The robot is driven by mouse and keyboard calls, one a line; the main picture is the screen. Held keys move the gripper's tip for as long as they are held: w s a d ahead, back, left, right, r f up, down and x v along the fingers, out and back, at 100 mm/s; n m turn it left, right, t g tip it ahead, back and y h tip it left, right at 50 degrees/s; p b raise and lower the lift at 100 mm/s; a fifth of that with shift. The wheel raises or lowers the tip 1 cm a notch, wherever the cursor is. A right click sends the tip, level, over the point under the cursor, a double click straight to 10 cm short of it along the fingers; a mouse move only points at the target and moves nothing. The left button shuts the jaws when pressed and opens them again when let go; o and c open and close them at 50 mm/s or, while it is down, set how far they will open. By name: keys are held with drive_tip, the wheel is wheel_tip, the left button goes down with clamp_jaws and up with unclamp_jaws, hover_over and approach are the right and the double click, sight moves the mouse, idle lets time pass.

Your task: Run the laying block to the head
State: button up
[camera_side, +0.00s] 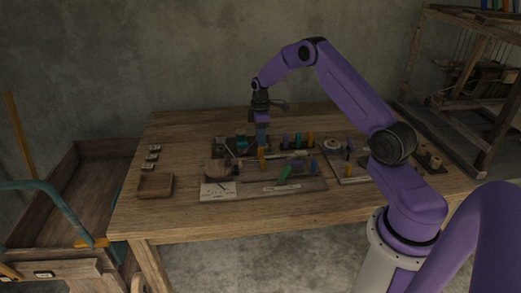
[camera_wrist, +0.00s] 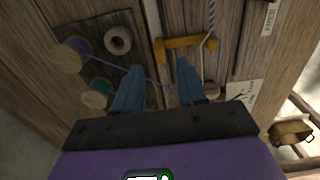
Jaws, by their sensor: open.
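My gripper (camera_side: 262,146) points down over the boards on the table, and its two blue fingers also show in the wrist view (camera_wrist: 160,66). The fingers stand apart with nothing held between them. A yellow-orange bracket-shaped piece (camera_wrist: 185,48) lies just beyond the fingertips in the wrist view, and a yellow piece (camera_side: 262,159) shows under the gripper in the side view. I cannot tell whether this is the laying block, or whether the fingers touch it. A pale twisted cord (camera_wrist: 211,28) runs past its right end. I cannot make out the head for certain.
A purple-thread spool (camera_wrist: 70,56), a teal spool (camera_wrist: 97,94) and a grey ring (camera_wrist: 118,40) sit beside the fingers. A wooden tray (camera_side: 155,185) stands left; the table's right front is clear.

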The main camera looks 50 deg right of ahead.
sight(260, 149)
wheel_tip(260, 149, down, 7)
drive_tip(key=shift+r, duration=0.2)
clamp_jaws()
